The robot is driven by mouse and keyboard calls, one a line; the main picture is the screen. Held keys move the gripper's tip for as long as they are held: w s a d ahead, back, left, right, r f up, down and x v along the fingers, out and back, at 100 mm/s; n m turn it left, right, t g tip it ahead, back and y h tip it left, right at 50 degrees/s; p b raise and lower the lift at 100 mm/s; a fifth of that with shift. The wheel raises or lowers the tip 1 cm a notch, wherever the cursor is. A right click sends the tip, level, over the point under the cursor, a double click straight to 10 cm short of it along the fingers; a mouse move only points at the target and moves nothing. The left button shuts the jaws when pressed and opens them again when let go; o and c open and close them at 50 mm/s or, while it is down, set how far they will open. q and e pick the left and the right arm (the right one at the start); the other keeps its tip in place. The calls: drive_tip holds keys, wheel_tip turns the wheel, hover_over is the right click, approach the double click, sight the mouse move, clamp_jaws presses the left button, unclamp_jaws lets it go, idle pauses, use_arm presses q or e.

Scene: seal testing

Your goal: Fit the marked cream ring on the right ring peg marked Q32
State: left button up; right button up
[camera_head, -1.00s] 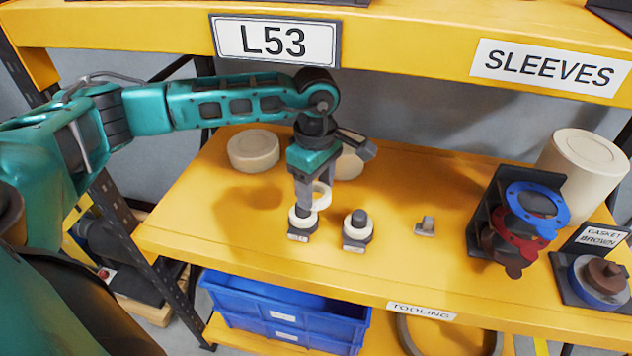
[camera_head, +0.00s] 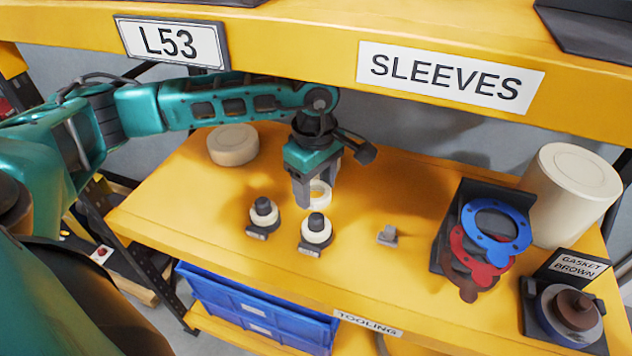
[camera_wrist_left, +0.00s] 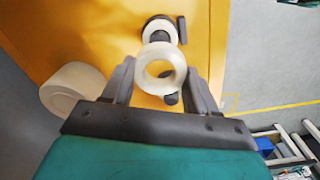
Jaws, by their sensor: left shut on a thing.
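A cream ring (camera_head: 319,195) is held in my left gripper (camera_head: 312,190); its open hole shows between the two fingers in the left wrist view (camera_wrist_left: 160,69). I can make out no mark on it. Two dark pegs stand near the shelf's front, each with a cream ring around its lower part and a small tag: the left peg (camera_head: 263,206) and the right peg (camera_head: 316,222). The held ring appears above and slightly behind the right peg, apart from it. The tag letters are too small to read. My right gripper is not in view.
A small grey block (camera_head: 387,236) lies right of the pegs. Blue and red gaskets (camera_head: 495,232) hang on a dark stand farther right, before a large cream cylinder (camera_head: 570,190). A cream disc (camera_head: 233,145) stands back left. The upper shelf (camera_head: 300,45) overhangs behind the arm.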

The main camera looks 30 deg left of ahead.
sight(317, 216)
use_arm(q)
drive_tip(key=shift+d, duration=0.15)
drive_tip(key=shift+f, duration=0.1)
drive_tip(key=shift+f+b, duration=0.35)
drive_tip(key=shift+f, duration=0.15)
drive_tip(key=shift+f+b, duration=1.3)
drive_tip(key=shift+f, duration=0.2)
drive_tip(key=shift+f+b, duration=1.7)
drive_tip(key=shift+f, duration=0.1)
drive_tip(key=o, duration=1.1)
wheel_tip(317, 216, up, 7)
drive_tip(key=p, duration=0.4)
drive_tip(key=shift+r, duration=0.1)
